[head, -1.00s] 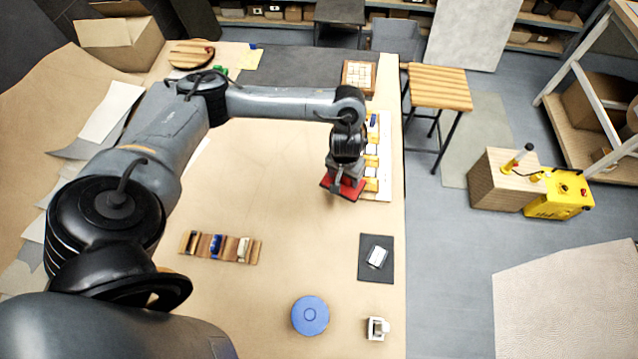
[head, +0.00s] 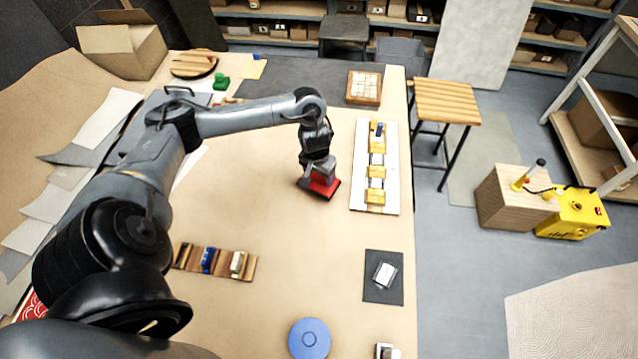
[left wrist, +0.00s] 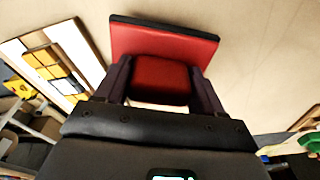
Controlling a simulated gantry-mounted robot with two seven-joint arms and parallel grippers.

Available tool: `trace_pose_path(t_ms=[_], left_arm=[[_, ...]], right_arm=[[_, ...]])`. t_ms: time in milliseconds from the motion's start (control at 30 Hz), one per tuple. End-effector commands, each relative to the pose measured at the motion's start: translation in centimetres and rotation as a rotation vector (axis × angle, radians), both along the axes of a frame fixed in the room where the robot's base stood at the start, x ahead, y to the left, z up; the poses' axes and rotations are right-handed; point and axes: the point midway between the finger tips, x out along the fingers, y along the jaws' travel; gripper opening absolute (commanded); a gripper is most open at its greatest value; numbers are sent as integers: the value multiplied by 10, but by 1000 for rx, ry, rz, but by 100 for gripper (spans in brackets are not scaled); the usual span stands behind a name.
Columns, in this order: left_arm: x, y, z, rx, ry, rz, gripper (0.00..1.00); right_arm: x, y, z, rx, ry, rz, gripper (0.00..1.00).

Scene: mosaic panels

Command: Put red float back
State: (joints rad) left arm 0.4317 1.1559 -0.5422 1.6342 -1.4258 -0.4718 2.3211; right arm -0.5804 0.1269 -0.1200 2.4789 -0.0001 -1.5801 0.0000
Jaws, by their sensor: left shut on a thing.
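The red float (head: 323,182) is a flat red plate with a red grip and a dark underside. My left gripper (head: 312,178) is shut on its grip and holds it over the middle of the table; I cannot tell how far above the surface it is. In the left wrist view the red float (left wrist: 165,45) fills the upper middle, with the gripper's dark fingers (left wrist: 160,85) on both sides of the grip. A wooden rack (head: 217,262) with slots, holding a blue-handled tool and a pale one, lies at the left front. My right gripper is not seen.
A white panel (head: 361,190) with yellow and white tiles lies along the table's right edge. A dark mat (head: 383,290) with a small pale item, a blue round lid (head: 309,338) and a tile box (head: 364,88) are also on the table.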

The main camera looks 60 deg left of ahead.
Motion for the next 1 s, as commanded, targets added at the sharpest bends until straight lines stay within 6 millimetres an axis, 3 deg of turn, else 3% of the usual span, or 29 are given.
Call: trace_pose_path(t_ms=[367, 767, 800, 933, 1000], left_arm=[[0, 0, -38, -1, 2, 2, 44], [0, -1, -41, -1, 1, 1, 44], [0, -1, -42, -1, 1, 0, 71], [0, -1, -42, -1, 1, 0, 91], [0, -1, -42, -1, 1, 0, 94]], right_arm=[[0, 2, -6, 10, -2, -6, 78], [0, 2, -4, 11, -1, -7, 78], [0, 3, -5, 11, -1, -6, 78], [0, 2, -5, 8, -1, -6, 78], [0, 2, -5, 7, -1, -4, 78]])
